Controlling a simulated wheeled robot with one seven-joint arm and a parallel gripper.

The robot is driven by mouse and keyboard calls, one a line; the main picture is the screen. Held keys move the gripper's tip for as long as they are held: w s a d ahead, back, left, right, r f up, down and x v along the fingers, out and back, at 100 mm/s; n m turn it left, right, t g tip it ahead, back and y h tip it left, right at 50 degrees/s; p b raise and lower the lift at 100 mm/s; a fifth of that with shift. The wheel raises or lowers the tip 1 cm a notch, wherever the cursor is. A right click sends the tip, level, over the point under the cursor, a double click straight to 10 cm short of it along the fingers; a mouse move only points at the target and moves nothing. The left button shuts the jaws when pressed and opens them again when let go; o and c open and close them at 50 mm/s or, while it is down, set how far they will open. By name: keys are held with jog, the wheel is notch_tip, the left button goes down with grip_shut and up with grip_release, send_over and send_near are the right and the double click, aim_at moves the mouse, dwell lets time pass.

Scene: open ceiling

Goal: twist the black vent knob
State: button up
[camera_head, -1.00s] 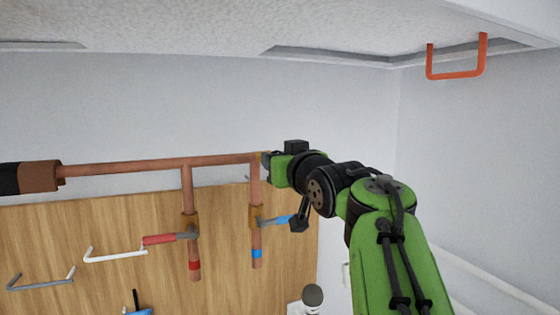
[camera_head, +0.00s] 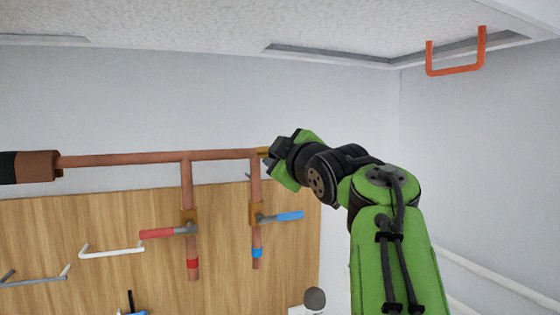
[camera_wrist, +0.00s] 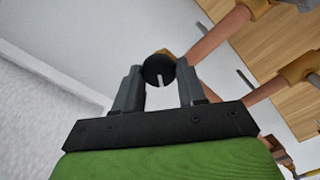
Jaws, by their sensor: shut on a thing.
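The black vent knob (camera_wrist: 159,69) is round and dark with a pale line across its face. In the wrist view it sits between the two grey fingertips of my gripper (camera_wrist: 158,80), which are shut on its sides. The knob is at the right end of the horizontal copper pipe (camera_head: 120,161), by a brass fitting (camera_head: 263,152). In the head view my gripper (camera_head: 270,160) is at that pipe end and its fingers hide the knob.
Two vertical copper pipes hang below, with a red-handled valve (camera_head: 165,232) and a blue-handled valve (camera_head: 282,216). A wooden board (camera_head: 120,225) with grey and white handles stands behind. An orange handle (camera_head: 456,70) hangs from the ceiling. Open space lies right of my arm.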

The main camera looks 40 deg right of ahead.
jog(key=n+b, duration=0.1)
jog(key=n, duration=0.5)
jog(key=n+b, duration=0.1)
jog(key=n, duration=0.6)
jog(key=n+b, duration=0.1)
jog(key=n, duration=0.5)
jog(key=shift+f+b, duration=0.35)
jog(key=shift+n, duration=0.4)
jog(key=o, duration=1)
